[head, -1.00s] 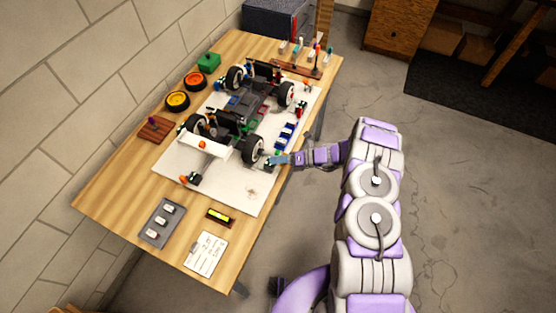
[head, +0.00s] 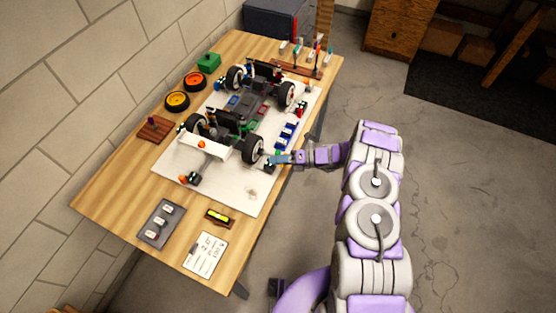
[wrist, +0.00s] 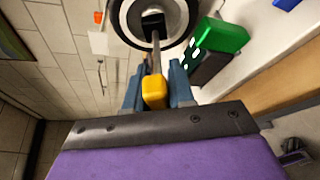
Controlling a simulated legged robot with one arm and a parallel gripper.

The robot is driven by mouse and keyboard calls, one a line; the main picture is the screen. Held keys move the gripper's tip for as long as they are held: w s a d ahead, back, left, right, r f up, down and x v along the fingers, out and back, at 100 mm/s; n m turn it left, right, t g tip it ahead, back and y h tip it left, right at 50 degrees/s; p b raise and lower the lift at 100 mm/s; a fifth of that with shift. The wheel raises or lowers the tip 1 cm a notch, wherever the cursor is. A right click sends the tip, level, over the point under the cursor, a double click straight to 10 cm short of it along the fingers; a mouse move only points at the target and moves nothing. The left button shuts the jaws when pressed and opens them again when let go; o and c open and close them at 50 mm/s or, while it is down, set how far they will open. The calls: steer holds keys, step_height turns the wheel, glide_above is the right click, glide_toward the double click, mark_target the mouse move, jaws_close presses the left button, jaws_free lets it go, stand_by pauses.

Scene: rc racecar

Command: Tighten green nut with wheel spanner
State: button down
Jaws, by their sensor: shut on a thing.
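The RC car (head: 240,115) stands on a white mat on the table. My gripper (head: 276,160) is at the mat's right edge, beside the car's near right wheel (head: 253,150). In the wrist view my blue fingers (wrist: 155,84) are shut on the wheel spanner (wrist: 154,92), which has a yellow handle and a thin grey shaft. The shaft points at the middle of the wheel (wrist: 126,22), and its tip overlaps the dark hub. I cannot tell how far it sits on the nut. No green nut is discernible at the hub.
A green and black block (wrist: 222,36) lies close to the wheel in the wrist view. Blue parts (head: 286,134) lie along the mat's right side. Spare orange and yellow wheels (head: 177,100) are at the table's left. A tool rack (head: 297,68) stands at the back.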

steer(key=shift+r+m+y+b, duration=0.15)
steer(key=shift+m+y+b, duration=0.55)
steer(key=shift+m+b, duration=0.45)
stand_by(0.6)
steer(key=shift+r+m+g+y+b, duration=0.1)
steer(key=shift+m+g+y+b, duration=0.35)
steer(key=shift+m+b, duration=0.8)
stand_by(0.5)
stand_by(0.3)
steer(key=shift+d, duration=0.1)
steer(key=shift+t, duration=0.25)
steer(key=shift+s+d+p, duration=0.2)
steer(key=shift+s+d, duration=0.05)
steer(key=shift+d, duration=0.4)
steer(key=shift+s+d+p, duration=0.25)
steer(key=shift+d, duration=0.35)
steer(key=shift+s+d+p, duration=0.2)
steer(key=shift+s+d, duration=0.05)
steer(key=shift+d, duration=0.4)
steer(key=shift+r, duration=0.2)
